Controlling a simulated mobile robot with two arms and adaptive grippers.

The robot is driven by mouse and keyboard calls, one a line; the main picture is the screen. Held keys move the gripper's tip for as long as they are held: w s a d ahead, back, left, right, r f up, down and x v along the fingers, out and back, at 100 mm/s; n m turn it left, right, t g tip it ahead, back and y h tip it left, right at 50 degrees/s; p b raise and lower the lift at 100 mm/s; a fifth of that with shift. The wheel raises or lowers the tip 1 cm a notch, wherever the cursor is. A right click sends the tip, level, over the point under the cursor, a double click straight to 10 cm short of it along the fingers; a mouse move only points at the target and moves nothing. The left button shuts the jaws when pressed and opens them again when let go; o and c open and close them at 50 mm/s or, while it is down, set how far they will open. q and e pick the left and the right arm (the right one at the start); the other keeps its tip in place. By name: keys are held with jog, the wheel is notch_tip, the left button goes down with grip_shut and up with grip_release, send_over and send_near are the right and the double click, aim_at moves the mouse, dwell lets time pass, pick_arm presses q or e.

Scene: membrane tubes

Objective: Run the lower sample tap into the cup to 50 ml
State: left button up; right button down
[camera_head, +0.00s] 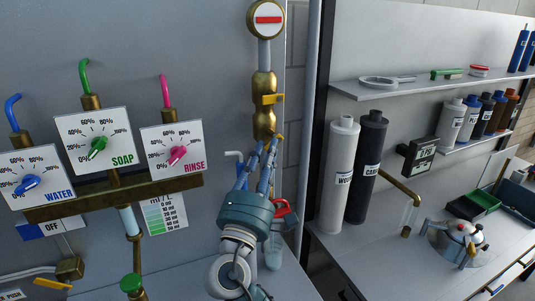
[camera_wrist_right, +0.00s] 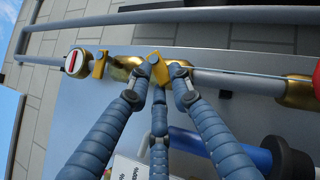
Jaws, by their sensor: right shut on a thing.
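The brass valve body (camera_head: 263,118) sits on a vertical pipe and has two yellow handles. The upper yellow handle (camera_head: 269,99) is free. My right gripper (camera_head: 269,146) reaches up from below and is shut on the lower yellow handle (camera_wrist_right: 156,62); its fingertips (camera_wrist_right: 160,74) close around it in the wrist view. A clear vessel (camera_head: 273,253), perhaps the cup, shows at the pipe's lower part behind my right wrist; its level cannot be read. My left gripper is not in view.
A red handle (camera_head: 282,207) is close beside my right gripper. Water, soap and rinse dials (camera_head: 96,142) are on the wall panel at left. A millilitre scale card (camera_head: 164,215) hangs below them.

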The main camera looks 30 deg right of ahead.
dwell(0.3)
dwell(0.9)
jog(key=c, duration=1.7)
grip_release()
jog(key=shift+d, duration=0.15)
jog(key=v, duration=1.2)
